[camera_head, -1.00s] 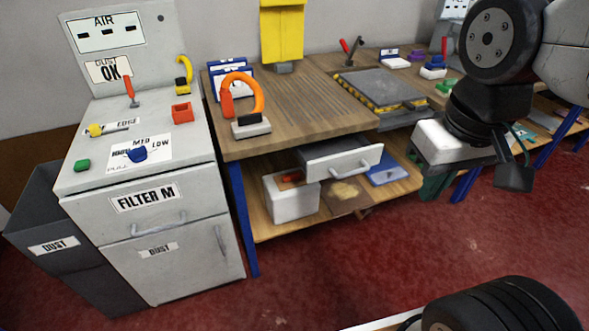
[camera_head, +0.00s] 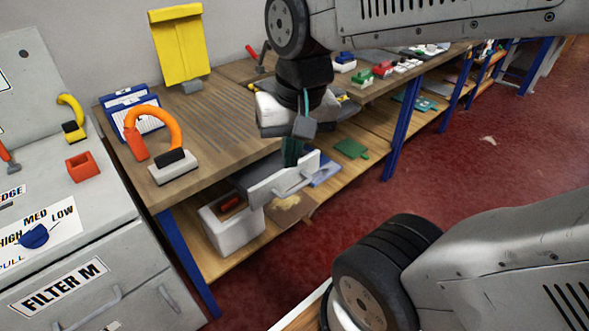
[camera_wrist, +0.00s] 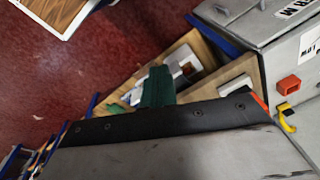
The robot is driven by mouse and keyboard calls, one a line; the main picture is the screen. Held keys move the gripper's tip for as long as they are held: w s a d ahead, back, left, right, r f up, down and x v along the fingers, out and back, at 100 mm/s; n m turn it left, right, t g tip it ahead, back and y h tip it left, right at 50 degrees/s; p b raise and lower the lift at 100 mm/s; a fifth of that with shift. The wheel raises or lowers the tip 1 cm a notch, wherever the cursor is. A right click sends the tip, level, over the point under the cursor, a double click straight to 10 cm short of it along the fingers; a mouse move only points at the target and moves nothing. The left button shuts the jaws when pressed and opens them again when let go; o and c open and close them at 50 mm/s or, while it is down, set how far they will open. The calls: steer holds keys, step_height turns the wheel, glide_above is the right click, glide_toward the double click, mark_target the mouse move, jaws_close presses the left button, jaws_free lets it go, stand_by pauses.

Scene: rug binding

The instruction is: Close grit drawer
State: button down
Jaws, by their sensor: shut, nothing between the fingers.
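The grit drawer (camera_head: 283,180) has a pale front with a bar handle and grey sides. It sticks out from under the edge of the wooden workbench (camera_head: 215,110), so it stands open. My gripper (camera_head: 292,158) has dark green fingers, pointing down and shut with nothing between them. In the head view they are at the top edge of the drawer front; I cannot tell whether they touch it. In the wrist view the green fingers (camera_wrist: 157,84) show beside pale shapes that are hard to make out.
A white bin (camera_head: 232,232) with a red item stands on the lower shelf below the drawer. An orange-handled tool (camera_head: 165,145) stands on the bench. The grey filter cabinet (camera_head: 90,260) is at left. Red floor (camera_head: 400,180) is clear in front.

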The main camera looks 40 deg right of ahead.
steer(key=w+d+f+m, duration=0.3)
steer(key=w+f+m, duration=0.1)
steer(key=w+m, duration=0.35)
steer(key=m+t, duration=0.1)
steer(key=m, duration=2.2)
glide_toward(301, 174)
steer(key=f, duration=0.2)
steer(key=a+f, duration=0.1)
steer(key=f, duration=0.1)
steer(key=a+f, duration=0.1)
steer(key=f, duration=0.2)
steer(key=shift+a, duration=0.1)
